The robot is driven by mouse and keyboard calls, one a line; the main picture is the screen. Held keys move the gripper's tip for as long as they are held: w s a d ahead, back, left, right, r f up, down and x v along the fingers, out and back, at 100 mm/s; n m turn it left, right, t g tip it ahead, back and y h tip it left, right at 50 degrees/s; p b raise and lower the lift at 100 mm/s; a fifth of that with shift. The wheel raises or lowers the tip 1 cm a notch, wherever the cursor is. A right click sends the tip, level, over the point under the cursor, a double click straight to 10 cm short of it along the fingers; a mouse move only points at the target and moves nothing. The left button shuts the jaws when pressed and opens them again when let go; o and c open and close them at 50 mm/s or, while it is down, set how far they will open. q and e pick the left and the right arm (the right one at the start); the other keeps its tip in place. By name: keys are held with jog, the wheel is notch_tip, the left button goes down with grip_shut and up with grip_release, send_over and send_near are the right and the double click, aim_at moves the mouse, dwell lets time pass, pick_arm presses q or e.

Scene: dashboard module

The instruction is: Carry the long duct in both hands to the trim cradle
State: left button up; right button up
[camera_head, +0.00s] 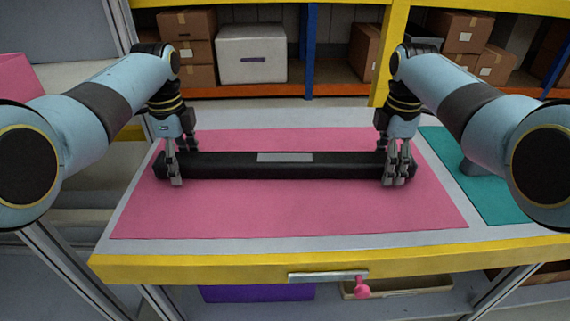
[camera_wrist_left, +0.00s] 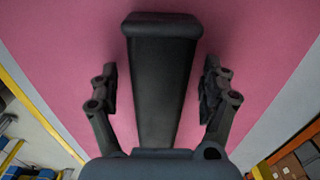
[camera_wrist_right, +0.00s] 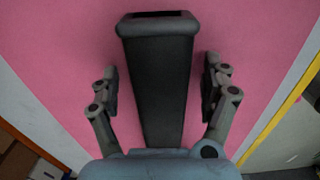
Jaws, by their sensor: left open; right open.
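The long duct (camera_head: 285,170) is a straight black bar with a grey label on top. It lies crosswise on the pink mat (camera_head: 300,212). My left gripper (camera_head: 178,166) is open around its left end; in the left wrist view the fingers (camera_wrist_left: 160,95) stand apart on both sides of the duct (camera_wrist_left: 161,75), with gaps showing. My right gripper (camera_head: 395,168) is open around its right end; in the right wrist view the fingers (camera_wrist_right: 160,95) straddle the duct (camera_wrist_right: 158,80) with gaps. I cannot identify the trim cradle for certain; a grey piece stands on the teal mat (camera_head: 490,199) at the right.
The table has a yellow front edge (camera_head: 300,265) with a pink-knobbed latch (camera_head: 362,288). Shelves with brown boxes (camera_head: 466,32) and a white box (camera_head: 251,53) stand behind the table. The pink mat in front of the duct is clear.

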pick_arm(q)
jog(key=c, duration=1.6)
pick_arm(e)
jog(key=c, duration=1.6)
